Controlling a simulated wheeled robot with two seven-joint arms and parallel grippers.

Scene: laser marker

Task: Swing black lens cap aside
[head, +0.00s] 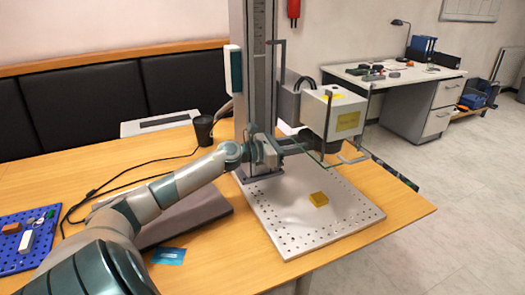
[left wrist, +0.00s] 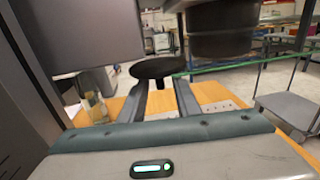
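The black lens cap (left wrist: 157,68) is a flat round disc in the left wrist view, just beyond my fingertips. A small dark piece hangs below it, in line with the gap between the fingers. The black lens barrel (left wrist: 222,32) is to the right of and above the cap, and its underside looks uncovered. My left gripper (left wrist: 162,84) is open, its fingers apart on either side of the gap; whether they touch the cap is unclear. In the head view my left gripper (head: 297,145) is beside the white laser head (head: 338,114). I cannot make out the cap there. My right gripper is not in view.
A clear guard panel (head: 330,143) is close to the gripper. The grey column (head: 258,80) stands behind. A black cup (head: 203,128) and a blue pegboard (head: 25,240) are on the table.

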